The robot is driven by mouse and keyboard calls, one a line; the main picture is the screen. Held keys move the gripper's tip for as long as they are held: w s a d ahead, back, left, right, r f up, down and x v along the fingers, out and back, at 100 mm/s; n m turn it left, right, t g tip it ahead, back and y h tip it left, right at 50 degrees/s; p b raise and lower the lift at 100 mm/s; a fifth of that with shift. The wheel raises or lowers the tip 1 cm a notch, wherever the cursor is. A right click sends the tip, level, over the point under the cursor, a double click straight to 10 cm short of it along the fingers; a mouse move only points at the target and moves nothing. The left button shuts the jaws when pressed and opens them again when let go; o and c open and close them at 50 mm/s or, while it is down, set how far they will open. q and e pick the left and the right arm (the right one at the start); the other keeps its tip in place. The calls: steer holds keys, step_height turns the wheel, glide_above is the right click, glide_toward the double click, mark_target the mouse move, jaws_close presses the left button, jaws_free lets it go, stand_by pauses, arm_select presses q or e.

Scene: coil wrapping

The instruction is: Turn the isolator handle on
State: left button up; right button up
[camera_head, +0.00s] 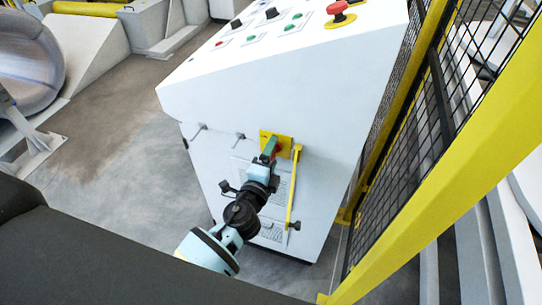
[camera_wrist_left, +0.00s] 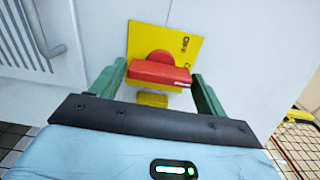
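The isolator has a red handle (camera_wrist_left: 160,73) on a yellow plate (camera_wrist_left: 183,46), fixed to the white cabinet's front. In the left wrist view the handle lies crosswise. In the head view the plate (camera_head: 285,145) shows, with the red handle mostly hidden behind my gripper. My left gripper (camera_head: 269,150) is at the handle. In the left wrist view its green fingers (camera_wrist_left: 160,78) are spread wide, one beside each end of the handle. Any gap is very small, and I cannot tell whether they touch it. My right gripper is not in view.
The white cabinet (camera_head: 330,95) has buttons and a red emergency stop (camera_head: 337,10) on its sloping top. A yellow bar (camera_head: 294,188) runs down its front beside my gripper. A yellow-framed mesh fence (camera_head: 405,150) stands close on the right. Floor (camera_head: 120,140) is clear on the left.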

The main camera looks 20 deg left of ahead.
arm_select(q)
steer(key=s, duration=0.7)
steer(key=shift+s+a+b, duration=0.15)
steer(key=shift+s+b, duration=0.25)
steer(key=shift+b, duration=0.05)
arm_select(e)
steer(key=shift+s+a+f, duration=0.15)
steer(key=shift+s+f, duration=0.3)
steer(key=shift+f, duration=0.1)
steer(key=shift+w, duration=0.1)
